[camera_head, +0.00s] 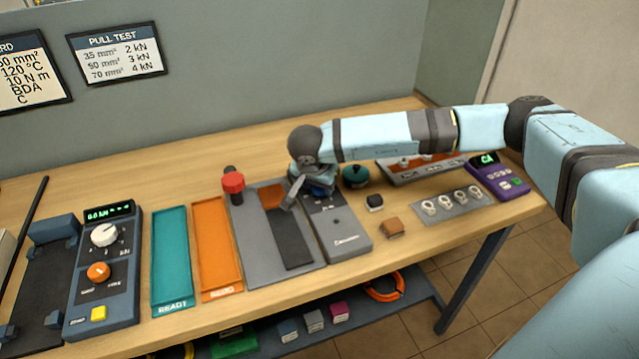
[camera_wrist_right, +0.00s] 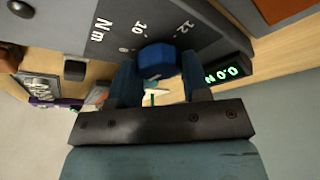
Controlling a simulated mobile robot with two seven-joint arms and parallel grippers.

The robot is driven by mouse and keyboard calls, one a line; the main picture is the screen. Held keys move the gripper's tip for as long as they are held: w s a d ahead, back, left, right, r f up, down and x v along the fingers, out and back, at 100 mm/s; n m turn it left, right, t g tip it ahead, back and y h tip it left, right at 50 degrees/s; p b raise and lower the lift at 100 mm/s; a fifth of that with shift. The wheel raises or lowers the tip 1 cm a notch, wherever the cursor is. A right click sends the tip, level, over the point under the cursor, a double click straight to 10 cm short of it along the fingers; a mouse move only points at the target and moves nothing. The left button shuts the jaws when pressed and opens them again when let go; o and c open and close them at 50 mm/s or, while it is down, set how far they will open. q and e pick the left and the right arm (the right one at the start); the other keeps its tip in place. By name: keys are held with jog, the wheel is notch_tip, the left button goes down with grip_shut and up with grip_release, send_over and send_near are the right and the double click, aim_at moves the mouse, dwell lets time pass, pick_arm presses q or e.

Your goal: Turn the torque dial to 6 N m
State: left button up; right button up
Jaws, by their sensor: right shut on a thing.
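The torque dial is a blue knob (camera_wrist_right: 157,61) on a grey device face (camera_wrist_right: 105,45) marked "N m", "10" and "12" in the right wrist view. My right gripper (camera_wrist_right: 160,82) is shut on the dial, one finger on each side of it. The dial's pointer and the 6 mark cannot be made out. In the head view my right gripper (camera_head: 303,192) is over the upper end of the grey device (camera_head: 343,240) and hides most of the dial. A green display (camera_wrist_right: 222,74) beside the dial reads 0.0. My left gripper is not in view.
Left of the device are a grey fixture with a red knob (camera_head: 232,182), an orange tray (camera_head: 217,240), a teal tray (camera_head: 171,250) and a blue control box (camera_head: 105,270). Right of it are a dark green round object (camera_head: 356,176), small blocks and a purple meter (camera_head: 500,180).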

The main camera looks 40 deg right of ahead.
jog(key=o, duration=0.9)
jog(key=shift+o, duration=0.2)
jog(key=shift+r, duration=0.15)
jog(key=v, duration=1.3)
jog(key=shift+r, duration=0.3)
jog(key=shift+s+f, duration=0.1)
jog(key=shift+s, duration=0.15)
